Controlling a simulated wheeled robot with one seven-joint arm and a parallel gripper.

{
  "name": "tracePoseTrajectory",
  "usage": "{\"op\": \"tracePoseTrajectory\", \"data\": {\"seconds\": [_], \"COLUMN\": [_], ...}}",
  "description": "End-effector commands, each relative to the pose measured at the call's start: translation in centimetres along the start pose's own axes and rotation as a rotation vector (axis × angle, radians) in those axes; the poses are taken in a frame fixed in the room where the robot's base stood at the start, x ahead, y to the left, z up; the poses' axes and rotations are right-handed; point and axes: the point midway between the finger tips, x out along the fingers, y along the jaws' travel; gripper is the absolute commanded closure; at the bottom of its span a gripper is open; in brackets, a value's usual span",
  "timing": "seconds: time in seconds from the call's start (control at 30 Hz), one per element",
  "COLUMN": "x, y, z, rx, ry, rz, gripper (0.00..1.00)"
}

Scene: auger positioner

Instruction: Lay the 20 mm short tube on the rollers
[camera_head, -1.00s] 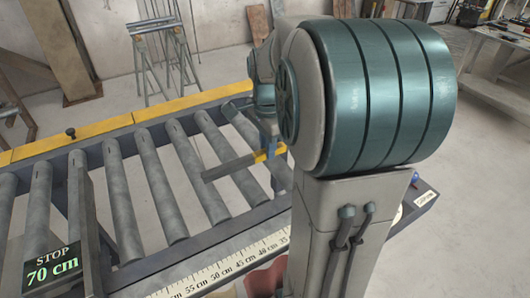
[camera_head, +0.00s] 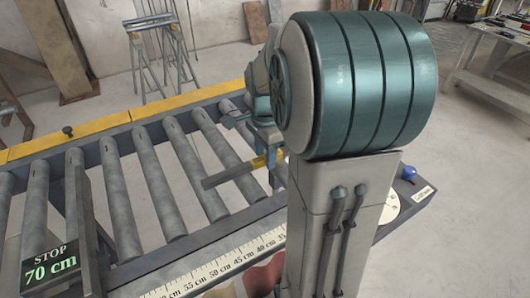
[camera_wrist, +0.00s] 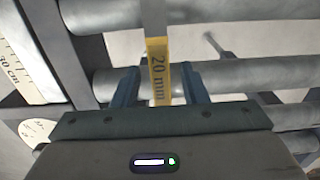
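The 20 mm short tube (camera_head: 228,175) is a slim grey bar with a yellow end band. It appears to lie across the grey rollers (camera_head: 160,185). In the wrist view its yellow "20 mm" label (camera_wrist: 158,72) is between my gripper's two blue fingers, with the grey part running to the top edge. My gripper (camera_wrist: 161,68) is open, with a visible gap on each side of the tube. In the head view my arm partly hides the gripper and the tube's yellow end.
A stop plate (camera_head: 84,225) with a "STOP 70 cm" display (camera_head: 50,266) stands at the left. A scale (camera_head: 220,262) runs along the front rail. A yellow rail (camera_head: 100,127) edges the back. A stand with bars (camera_head: 155,50) is behind. Bare rollers lie left of the tube.

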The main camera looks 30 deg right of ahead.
Motion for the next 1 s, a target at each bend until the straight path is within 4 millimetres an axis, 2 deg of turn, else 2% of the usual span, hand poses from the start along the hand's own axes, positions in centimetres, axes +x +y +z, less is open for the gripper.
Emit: {"op": "tracePoseTrajectory", "data": {"seconds": [0.17,0.5,0.63,0.77,0.87,1.0], "x": [-1.7,-8.9,-10.9,-11.9,-12.1,-11.0], "y": [-0.1,-0.1,-0.1,0.0,0.4,2.2], "z": [0.0,0.0,0.0,0.1,0.8,3.6], "rx": [0.0,0.0,0.0,-0.004,-0.063,-0.319], "ry": [0.002,0.002,0.001,0.0,0.005,0.026], "rz": [-0.004,-0.005,-0.002,-0.001,-0.01,-0.047], "gripper": [0.6,0.6,0.6,0.6,0.6,0.6]}}
